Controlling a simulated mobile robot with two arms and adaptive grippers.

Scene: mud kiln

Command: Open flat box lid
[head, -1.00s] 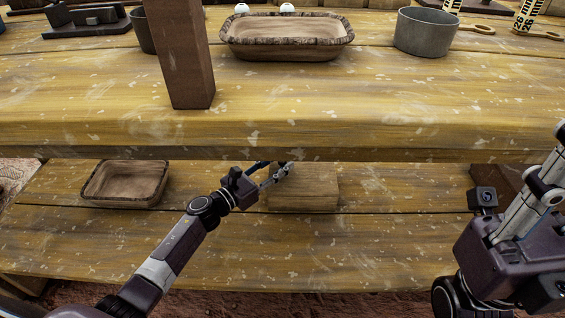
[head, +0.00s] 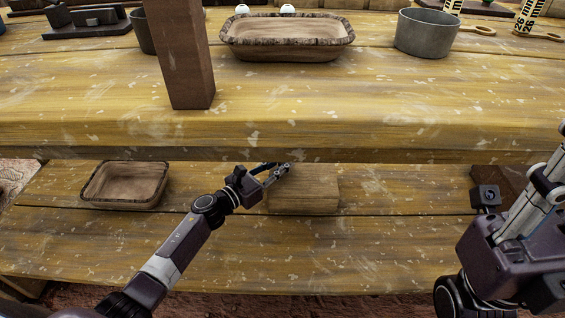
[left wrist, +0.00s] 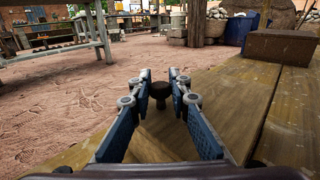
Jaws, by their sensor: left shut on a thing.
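The flat wooden box (head: 310,190) lies on the lower shelf in the head view, its lid appearing closed. My left gripper (head: 286,168) is at its upper left edge. In the left wrist view the two fingers of this gripper (left wrist: 160,78) stand either side of a small dark knob (left wrist: 158,90) and are shut on it. A pale wooden surface, seemingly the box lid (left wrist: 150,150), shows below the knob. The fingers hide part of the box. My right arm is at the right of the head view, but its fingertips do not show.
A shallow brown tray (head: 125,184) sits left on the lower shelf (head: 330,250). The upper tabletop (head: 330,100) overhangs behind the box, with a post (head: 180,60), a larger tray (head: 287,53) and a grey pot (head: 426,34).

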